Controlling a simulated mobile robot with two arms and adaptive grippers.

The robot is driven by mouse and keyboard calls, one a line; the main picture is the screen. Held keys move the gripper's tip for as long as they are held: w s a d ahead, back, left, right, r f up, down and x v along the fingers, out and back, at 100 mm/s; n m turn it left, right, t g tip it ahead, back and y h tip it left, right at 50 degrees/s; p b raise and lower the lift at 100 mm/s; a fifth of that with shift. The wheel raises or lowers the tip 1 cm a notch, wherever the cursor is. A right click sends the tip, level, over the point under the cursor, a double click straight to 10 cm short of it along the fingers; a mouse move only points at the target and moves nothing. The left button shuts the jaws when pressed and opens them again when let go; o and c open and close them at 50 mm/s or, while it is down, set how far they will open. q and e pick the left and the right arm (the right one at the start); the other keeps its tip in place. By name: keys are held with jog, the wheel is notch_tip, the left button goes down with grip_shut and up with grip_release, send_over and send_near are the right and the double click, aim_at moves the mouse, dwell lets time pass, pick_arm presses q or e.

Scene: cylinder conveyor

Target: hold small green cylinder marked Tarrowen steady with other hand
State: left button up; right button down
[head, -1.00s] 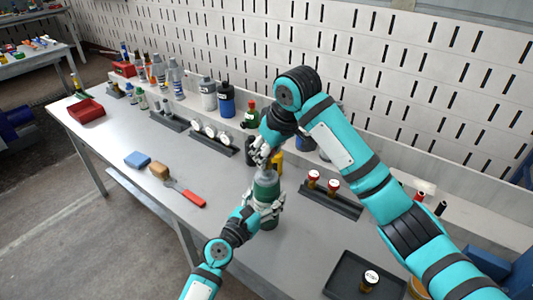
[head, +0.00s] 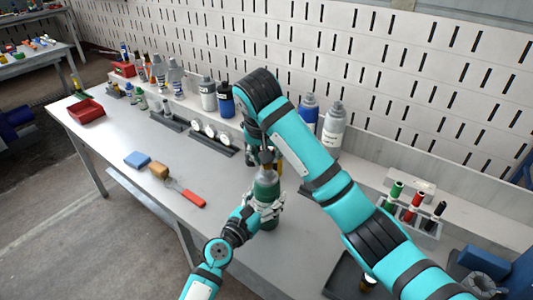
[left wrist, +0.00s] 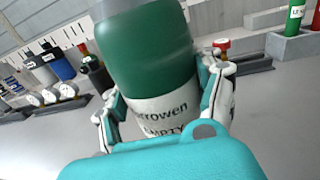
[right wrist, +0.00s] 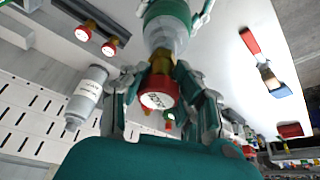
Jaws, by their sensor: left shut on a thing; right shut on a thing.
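The small green cylinder (head: 266,187) stands upright on the table, with a grey shoulder. Its white label reads "...rrowen EMPTY" in the left wrist view (left wrist: 150,60). My left gripper (head: 264,208) is shut around its lower body; the fingers are on both sides of the label. My right gripper (head: 266,158) is above the cylinder. Whether the valve is seated in the neck I cannot tell.
My right arm covers part of the table in the head view. Gauges (head: 210,131) stand behind.

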jog(key=shift+d+m+h, duration=0.1)
jog(key=shift+m+h, duration=0.3)
jog(key=shift+m, duration=0.5)
jog(key=shift+d+m+g+h, duration=0.1)
jog(key=shift+m+g+h, duration=0.2)
jog(key=shift+m, duration=0.4)
jog(key=m, duration=0.2)
jog(key=shift+m+g+h, duration=0.3)
jog(key=shift+m+h, duration=0.1)
jog(key=shift+f+m+h, duration=0.1)
jog(key=shift+m+h, duration=0.2)
jog(key=shift+m, duration=0.6)
jog(key=shift+g, duration=0.3)
jog(key=m, duration=0.2)
jog(key=shift+m+g+h, duration=0.3)
jog(key=shift+m+g, duration=0.1)
jog(key=m+g, duration=0.1)
jog(key=m, duration=0.2)
